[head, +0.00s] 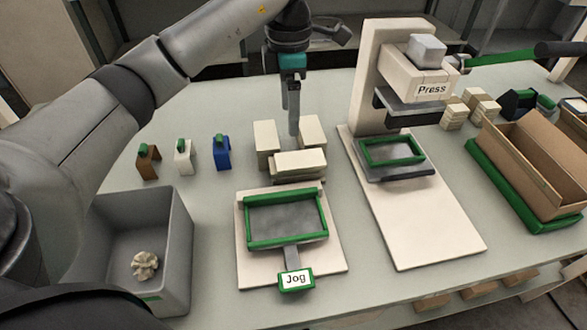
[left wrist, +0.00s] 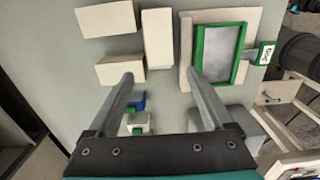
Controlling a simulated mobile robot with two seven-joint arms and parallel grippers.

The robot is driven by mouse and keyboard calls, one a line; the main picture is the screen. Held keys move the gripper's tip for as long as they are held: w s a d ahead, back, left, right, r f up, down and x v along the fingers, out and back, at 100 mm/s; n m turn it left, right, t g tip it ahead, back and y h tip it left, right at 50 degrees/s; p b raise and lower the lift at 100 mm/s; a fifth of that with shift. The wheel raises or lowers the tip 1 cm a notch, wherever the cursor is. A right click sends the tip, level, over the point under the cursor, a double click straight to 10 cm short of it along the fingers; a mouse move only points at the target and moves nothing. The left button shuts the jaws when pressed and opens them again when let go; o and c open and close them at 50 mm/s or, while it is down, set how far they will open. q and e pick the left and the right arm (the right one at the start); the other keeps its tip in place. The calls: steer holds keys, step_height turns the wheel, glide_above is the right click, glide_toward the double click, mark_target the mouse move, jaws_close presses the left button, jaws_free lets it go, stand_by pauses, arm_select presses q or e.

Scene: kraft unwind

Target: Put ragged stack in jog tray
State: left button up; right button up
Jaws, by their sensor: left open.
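Three pale stacks stand behind the jog tray in the head view: a left one (head: 266,140), a right one (head: 312,130) and a front one (head: 300,163). The front stack shows uneven lower layers, so it looks like the ragged stack; it also shows in the left wrist view (left wrist: 157,38). The jog tray (head: 323,212) has a green rim, a grey floor and a "Jog" label; it appears empty and also shows in the left wrist view (left wrist: 197,50). My left gripper (head: 293,132) points down among the stacks, open and empty. My right gripper is out of view.
A press (head: 375,90) with a green lever stands right of the stacks. A cardboard box (head: 535,160) in a green tray is at far right. A grey bin (head: 180,235) holding crumpled paper is at left. Brown, white and blue holders (head: 221,153) stand behind it.

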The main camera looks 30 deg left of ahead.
arm_select(q)
glide_above(295, 158)
steer(key=f, duration=0.5)
steer(key=f+b, duration=0.1)
steer(key=f, duration=0.2)
steer(key=shift+s+a+f, duration=0.15)
steer(key=shift+s+a, duration=0.1)
steer(key=shift+s, duration=0.15)
steer(key=f, duration=0.5)
steer(key=shift+w+d+f+b, duration=0.15)
steer(key=shift+w+d+b, duration=0.15)
steer(key=shift+w, duration=0.1)
steer(key=shift+f, duration=0.3)
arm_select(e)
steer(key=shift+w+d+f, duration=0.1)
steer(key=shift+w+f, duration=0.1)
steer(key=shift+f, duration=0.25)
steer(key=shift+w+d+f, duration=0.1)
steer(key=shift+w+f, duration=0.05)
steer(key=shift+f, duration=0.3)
arm_select(q)
steer(key=shift+c, duration=0.2)
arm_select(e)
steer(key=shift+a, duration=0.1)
